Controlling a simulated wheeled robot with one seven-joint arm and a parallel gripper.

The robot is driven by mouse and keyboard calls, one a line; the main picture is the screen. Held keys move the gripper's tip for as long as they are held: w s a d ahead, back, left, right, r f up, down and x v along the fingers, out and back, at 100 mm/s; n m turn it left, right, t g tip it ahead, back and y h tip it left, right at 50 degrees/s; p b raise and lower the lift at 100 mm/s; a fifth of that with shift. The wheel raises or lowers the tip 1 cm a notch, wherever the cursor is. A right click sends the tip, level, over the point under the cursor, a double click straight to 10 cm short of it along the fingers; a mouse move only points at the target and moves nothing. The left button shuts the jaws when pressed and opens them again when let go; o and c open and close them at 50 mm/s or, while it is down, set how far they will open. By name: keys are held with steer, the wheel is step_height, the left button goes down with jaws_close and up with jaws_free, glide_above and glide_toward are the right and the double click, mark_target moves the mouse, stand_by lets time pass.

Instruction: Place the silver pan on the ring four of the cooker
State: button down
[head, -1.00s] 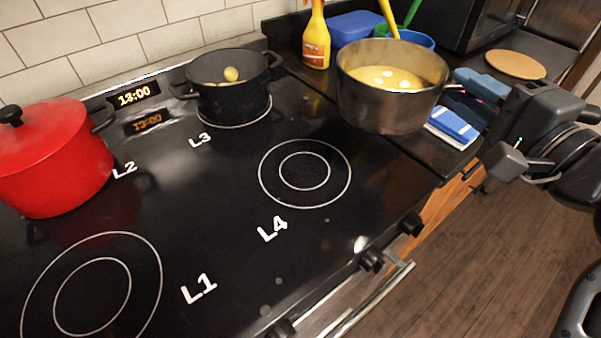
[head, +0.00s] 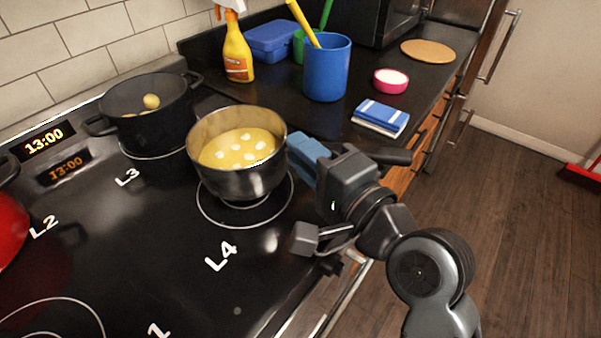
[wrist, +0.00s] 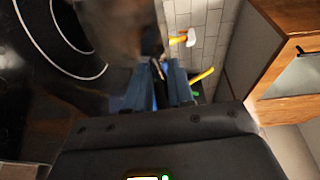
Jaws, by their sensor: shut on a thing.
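The silver pan (head: 240,180), with yellow liquid and pale pieces in it, is upright over ring L4 (head: 247,218) of the black cooker. The ring's outer line shows around the pan's base. I cannot tell whether the base touches the cooker or is slightly above it. My gripper (head: 304,158), with blue fingers, is at the pan's right side, shut on its handle, which is mostly hidden by the fingers. In the wrist view, my gripper (wrist: 163,88) points towards the blurred pan side (wrist: 122,35).
A black pot (head: 150,110) with round food stands on L3, close behind the pan. A red pot (head: 10,232) is at the left edge. A blue cup (head: 327,70), spray bottle (head: 238,52), pink bowl (head: 391,82) and blue-white sponge (head: 381,116) are on the counter. Ring L1 is clear.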

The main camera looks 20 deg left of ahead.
steer(key=shift+s+a+f, duration=0.1)
steer(key=shift+f, duration=0.95)
steer(key=shift+s+a+f, duration=0.1)
steer(key=shift+f, duration=0.95)
steer(key=c, duration=1)
jaws_free()
steer(key=shift+d, duration=0.1)
steer(key=b+v, duration=0.2)
steer(key=v, duration=1)
steer(key=shift+f, duration=0.15)
